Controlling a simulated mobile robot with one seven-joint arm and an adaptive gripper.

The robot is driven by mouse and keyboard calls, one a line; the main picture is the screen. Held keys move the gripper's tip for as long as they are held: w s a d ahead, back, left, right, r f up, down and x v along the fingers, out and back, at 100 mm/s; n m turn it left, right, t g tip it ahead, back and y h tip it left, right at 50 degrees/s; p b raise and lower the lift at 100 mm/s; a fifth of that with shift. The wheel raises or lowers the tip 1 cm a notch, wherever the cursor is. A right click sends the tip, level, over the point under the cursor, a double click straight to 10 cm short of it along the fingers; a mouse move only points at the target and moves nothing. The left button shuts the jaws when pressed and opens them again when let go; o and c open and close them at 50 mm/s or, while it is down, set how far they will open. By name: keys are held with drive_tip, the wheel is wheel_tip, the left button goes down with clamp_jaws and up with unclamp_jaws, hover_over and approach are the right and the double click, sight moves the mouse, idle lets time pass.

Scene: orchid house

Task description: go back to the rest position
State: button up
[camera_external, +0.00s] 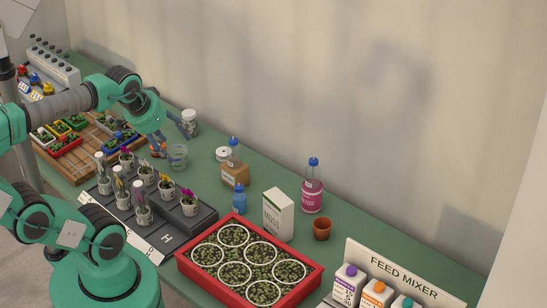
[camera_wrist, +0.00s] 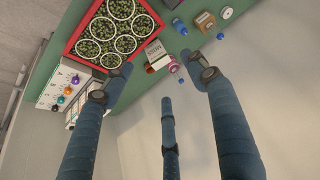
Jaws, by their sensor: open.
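My gripper (camera_external: 158,147) hangs from my green and grey arm above the back of the green bench, close to a clear cup (camera_external: 178,156) and the wooden slatted board at the left. In the wrist view my gripper (camera_wrist: 163,82) shows its blue-grey fingers spread wide apart, with nothing between them. It is open and empty. In the external view its fingertips are small and partly overlap the things behind, so I cannot tell whether they touch anything.
A dark stand with several potted orchids (camera_external: 143,214) is in front of my gripper. A red tray (camera_external: 318,272) of ringed plants, a white carton (camera_external: 278,214), a pink bottle (camera_external: 312,188), a brown pot (camera_external: 322,229) and the feed mixer (camera_external: 402,270) stand to the right. The wall rises behind.

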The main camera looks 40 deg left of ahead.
wheel_tip(320, 180, down, 3)
drive_tip(key=shift+r+b, duration=0.2)
drive_tip(key=shift+b, duration=0.9)
drive_tip(key=shift+r, duration=0.1)
